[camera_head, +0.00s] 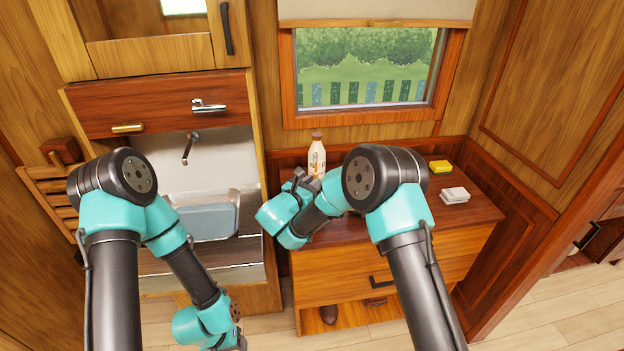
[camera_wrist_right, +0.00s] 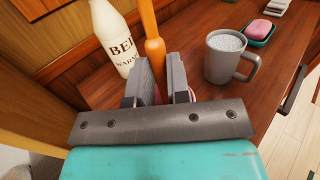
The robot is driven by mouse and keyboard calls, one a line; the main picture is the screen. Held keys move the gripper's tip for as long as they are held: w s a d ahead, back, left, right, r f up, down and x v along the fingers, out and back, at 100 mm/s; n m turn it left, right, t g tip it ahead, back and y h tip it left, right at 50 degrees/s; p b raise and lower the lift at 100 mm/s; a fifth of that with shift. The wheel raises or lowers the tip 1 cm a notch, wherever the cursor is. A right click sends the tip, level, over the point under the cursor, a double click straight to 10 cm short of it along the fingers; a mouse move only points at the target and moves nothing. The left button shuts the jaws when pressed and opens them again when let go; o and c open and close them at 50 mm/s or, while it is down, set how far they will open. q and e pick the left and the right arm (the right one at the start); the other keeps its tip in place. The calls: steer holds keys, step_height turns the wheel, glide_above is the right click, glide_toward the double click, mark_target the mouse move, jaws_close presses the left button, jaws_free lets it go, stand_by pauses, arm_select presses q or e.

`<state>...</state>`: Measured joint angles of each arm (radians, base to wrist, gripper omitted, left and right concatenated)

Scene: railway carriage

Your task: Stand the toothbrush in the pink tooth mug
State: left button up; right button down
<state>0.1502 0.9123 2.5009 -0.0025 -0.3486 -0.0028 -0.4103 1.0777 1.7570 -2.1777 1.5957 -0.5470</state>
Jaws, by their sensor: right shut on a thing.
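My right gripper (camera_head: 302,180) is over the left part of the wooden cabinet top, close to the bottle. In the right wrist view its jaws (camera_wrist_right: 164,85) are shut on an orange rod-like handle (camera_wrist_right: 151,30), taken as the toothbrush. The handle runs up out of the picture, so its far end is hidden. A narrow pink sliver (camera_wrist_right: 291,92) shows right of the gripper in the wrist view; I cannot tell whether it is the pink tooth mug, and no pink mug shows clearly. My left gripper (camera_head: 238,343) hangs low at the bottom edge, mostly cut off.
A cream bottle (camera_head: 317,157) stands near the wall, left of the handle in the wrist view (camera_wrist_right: 112,38). A grey mug (camera_wrist_right: 226,57) and pink soap (camera_wrist_right: 257,27) stand to the right. A yellow sponge (camera_head: 440,166) and white item (camera_head: 454,195) lie farther right. A sink is left.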

steer(key=shift+f, duration=1.45)
steer(key=c, duration=1)
jaws_free()
steer(key=shift+s, duration=0.1)
steer(key=v, duration=1.7)
steer(key=shift+s+a, duration=0.1)
